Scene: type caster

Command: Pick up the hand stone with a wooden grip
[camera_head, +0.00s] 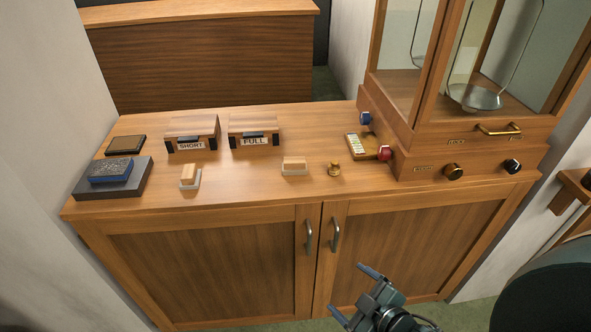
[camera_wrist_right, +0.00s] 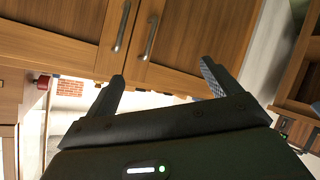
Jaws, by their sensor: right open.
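Two small pale blocks with wooden tops lie on the wooden cabinet top in the head view. One block (camera_head: 190,177) is at the left, near the front edge. The other block (camera_head: 295,166) is near the middle. Both look like a stone with a wooden grip, and I cannot tell them apart by kind. My right gripper (camera_head: 354,294) is open and empty, in front of the cabinet doors and apart from both blocks. Its two spread fingers also show in the right wrist view (camera_wrist_right: 162,72), where neither block can be made out. My left gripper is not in view.
A dark slab (camera_head: 135,182) bearing a blue block stands at the far left. Boxes marked SHORT (camera_head: 191,131) and FULL (camera_head: 253,128) stand behind. A brass weight (camera_head: 334,169) is right of the middle block. A glass-sided balance case (camera_head: 455,140) fills the right end.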

